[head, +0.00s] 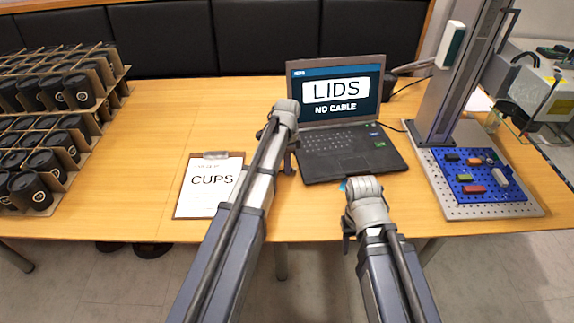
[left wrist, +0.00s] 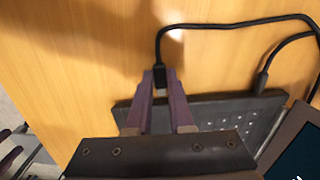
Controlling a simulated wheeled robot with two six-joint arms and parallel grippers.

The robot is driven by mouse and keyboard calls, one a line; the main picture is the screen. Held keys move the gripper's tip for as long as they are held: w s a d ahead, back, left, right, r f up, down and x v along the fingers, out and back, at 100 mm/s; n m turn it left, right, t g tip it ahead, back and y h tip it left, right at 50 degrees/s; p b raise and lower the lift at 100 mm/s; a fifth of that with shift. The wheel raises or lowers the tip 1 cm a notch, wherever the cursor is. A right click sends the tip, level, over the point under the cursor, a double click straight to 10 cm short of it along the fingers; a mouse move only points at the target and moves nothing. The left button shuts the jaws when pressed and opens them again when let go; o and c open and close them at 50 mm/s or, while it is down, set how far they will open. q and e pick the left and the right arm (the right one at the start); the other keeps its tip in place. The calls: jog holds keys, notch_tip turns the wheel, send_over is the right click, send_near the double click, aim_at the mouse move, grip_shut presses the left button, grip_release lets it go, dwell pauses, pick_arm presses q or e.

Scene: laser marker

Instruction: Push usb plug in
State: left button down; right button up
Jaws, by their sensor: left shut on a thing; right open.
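An open black laptop (head: 345,147) stands on the table; its screen reads "LIDS" and "NO CABLE". My left gripper (head: 288,158) is at the laptop's left side. In the left wrist view, the left gripper (left wrist: 161,86) is shut on a black usb plug (left wrist: 160,78), with its cable (left wrist: 200,26) curving away to the right. The plug is beside the laptop's edge; the port and the plug's tip are hidden, so I cannot tell whether they touch. My right gripper (head: 350,226) is open in front of the laptop, its fingers mostly hidden.
A second black cable (left wrist: 263,80) meets the laptop's edge in the left wrist view. A clipboard (head: 207,190) marked "CUPS" lies left of my left arm. Racked cups (head: 50,125) fill the far left. A laser marker (head: 460,75) with a perforated base (head: 440,188) stands right.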

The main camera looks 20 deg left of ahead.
pick_arm(q)
jog(key=shift+w+d, duration=0.3)
jog(key=shift+d, duration=0.3)
jog(key=shift+w+d, duration=0.3)
jog(key=shift+d, duration=0.3)
jog(key=c, duration=0.8)
grip_release()
notch_tip(320, 180, up, 8)
jog(key=p, duration=0.7)
jog(key=shift+f+p, duration=0.1)
jog(key=shift+p, duration=0.3)
